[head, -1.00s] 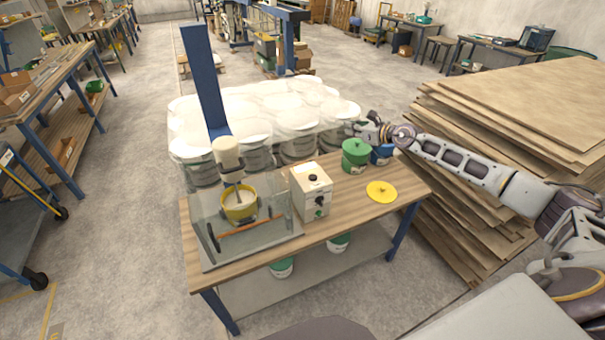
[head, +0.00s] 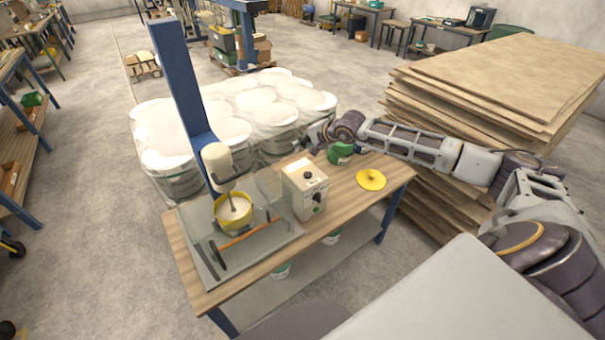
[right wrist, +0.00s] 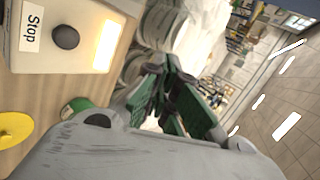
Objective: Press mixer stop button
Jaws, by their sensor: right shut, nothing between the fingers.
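The mixer's control box (head: 304,192) is off-white and stands on the wooden table. Its top carries a black stop button (head: 307,175). In the right wrist view the box (right wrist: 75,15) is at upper left, with a "Stop" label (right wrist: 31,30) beside the black button (right wrist: 65,37). The mixer (head: 217,163) hangs from a blue column over a yellow bucket (head: 233,212) of pale material. My right gripper (head: 314,137) is behind and above the box, apart from the button. In the right wrist view its green-padded fingers (right wrist: 178,92) are shut and empty. My left gripper is not in view.
A green container (head: 340,153) stands behind the box, close under my right arm. A yellow lid (head: 371,180) lies to its right. White wrapped pails (head: 235,115) stand behind the table, and stacked boards (head: 500,85) to the right.

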